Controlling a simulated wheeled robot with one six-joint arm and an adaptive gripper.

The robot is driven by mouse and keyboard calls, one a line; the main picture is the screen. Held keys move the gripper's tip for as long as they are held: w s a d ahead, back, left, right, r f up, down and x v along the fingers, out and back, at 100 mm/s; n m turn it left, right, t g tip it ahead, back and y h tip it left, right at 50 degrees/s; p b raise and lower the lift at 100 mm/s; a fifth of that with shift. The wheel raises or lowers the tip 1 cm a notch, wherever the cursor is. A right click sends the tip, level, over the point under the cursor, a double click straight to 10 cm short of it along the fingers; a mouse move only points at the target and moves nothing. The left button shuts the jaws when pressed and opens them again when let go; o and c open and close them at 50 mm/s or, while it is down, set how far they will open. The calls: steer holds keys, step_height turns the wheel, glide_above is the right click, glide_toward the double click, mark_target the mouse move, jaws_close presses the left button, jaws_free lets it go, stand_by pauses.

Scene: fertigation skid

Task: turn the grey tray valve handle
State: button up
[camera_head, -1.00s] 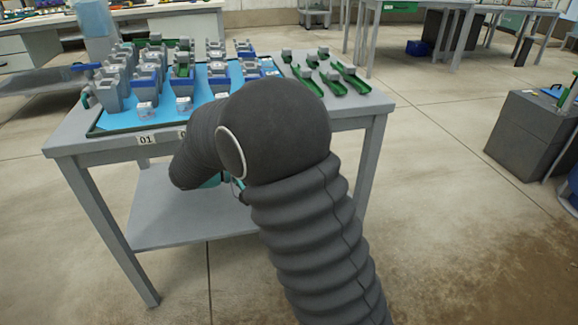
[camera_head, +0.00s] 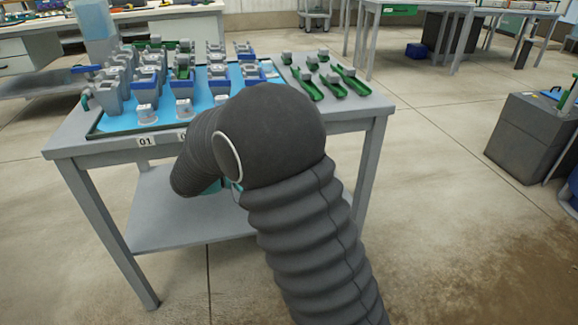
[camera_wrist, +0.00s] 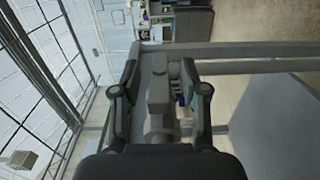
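The blue tray mat (camera_head: 122,123) lies on a grey table and carries several grey valve-like parts (camera_head: 148,78). I cannot tell which of them is the grey tray valve handle. In the head view my bent dark arm hides my gripper, except for a small teal part below the table's front edge. In the wrist view my gripper (camera_wrist: 160,66) has its two fingers apart. A grey blocky part (camera_wrist: 157,88) shows between them, with a gap on its right side. I cannot see contact with it.
The grey table (camera_head: 68,140) has a lower shelf (camera_head: 185,222). Several green trays (camera_head: 350,80) lie at its right end. A grey box (camera_head: 530,130) stands on the floor at the right. The floor between is clear.

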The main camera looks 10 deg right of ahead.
steer(key=a, duration=0.7)
steer(key=shift+a+r, duration=0.15)
steer(key=shift+a, duration=0.15)
